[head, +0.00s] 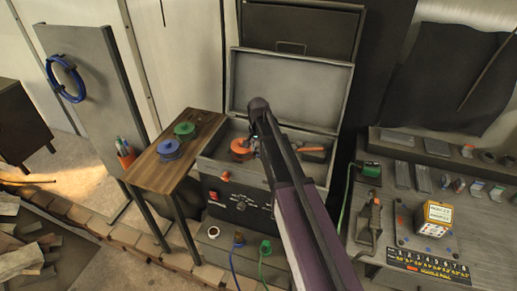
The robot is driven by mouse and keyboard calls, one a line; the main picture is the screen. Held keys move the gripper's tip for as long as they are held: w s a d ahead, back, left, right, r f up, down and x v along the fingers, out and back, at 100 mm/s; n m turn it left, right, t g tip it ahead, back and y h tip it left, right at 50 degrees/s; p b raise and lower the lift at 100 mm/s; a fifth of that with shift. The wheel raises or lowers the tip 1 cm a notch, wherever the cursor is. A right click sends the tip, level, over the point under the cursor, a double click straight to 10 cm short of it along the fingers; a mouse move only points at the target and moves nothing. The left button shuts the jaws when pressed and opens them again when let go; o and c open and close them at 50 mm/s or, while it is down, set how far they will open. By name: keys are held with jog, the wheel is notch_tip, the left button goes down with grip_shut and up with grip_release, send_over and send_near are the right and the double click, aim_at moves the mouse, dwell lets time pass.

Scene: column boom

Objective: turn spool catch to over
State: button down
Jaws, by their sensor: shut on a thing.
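An orange spool (242,147) lies in the open top bay of a grey machine case (222,160), its lid raised behind. My arm reaches over the case from the front and covers much of the bay. Only a dark part of my gripper (259,143) shows, close to the right side of the orange spool. It is shut on what seems to be the spool catch; the fingertips and the catch are mostly hidden, so the catch's position cannot be told. An orange-red part (312,149) shows in the bay right of my arm.
A wooden side table (160,190) at left holds a blue spool (168,150) and a green spool (184,130). A grey bench (400,180) at right carries a yellow-and-white box (433,217) and small parts. The raised lid (280,85) stands behind my arm.

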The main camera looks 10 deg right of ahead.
jog(key=shift+d+n, duration=0.15)
jog(key=shift+n, duration=0.25)
jog(key=d+n, duration=0.1)
jog(key=n, duration=0.2)
jog(key=shift+s+d, duration=0.15)
jog(key=shift+d, duration=0.05)
jog(key=n, duration=0.2)
jog(key=d+n, duration=0.1)
jog(key=shift+d+n, duration=0.2)
jog(key=shift+n, duration=0.2)
jog(key=n, duration=0.1)
jog(key=w+d+n, duration=0.1)
jog(key=n, duration=0.1)
jog(key=shift+d+n, duration=0.2)
jog(key=shift+n, duration=0.1)
jog(key=shift+w+d+n, duration=0.2)
jog(key=shift+n, duration=0.65)
jog(key=shift+w+d+n, duration=0.2)
jog(key=shift+w+n, duration=0.05)
jog(key=shift+n, duration=0.55)
jog(key=shift+w+d+n, duration=0.2)
jog(key=shift+n, duration=0.65)
jog(key=shift+c, duration=1.7)
grip_release()
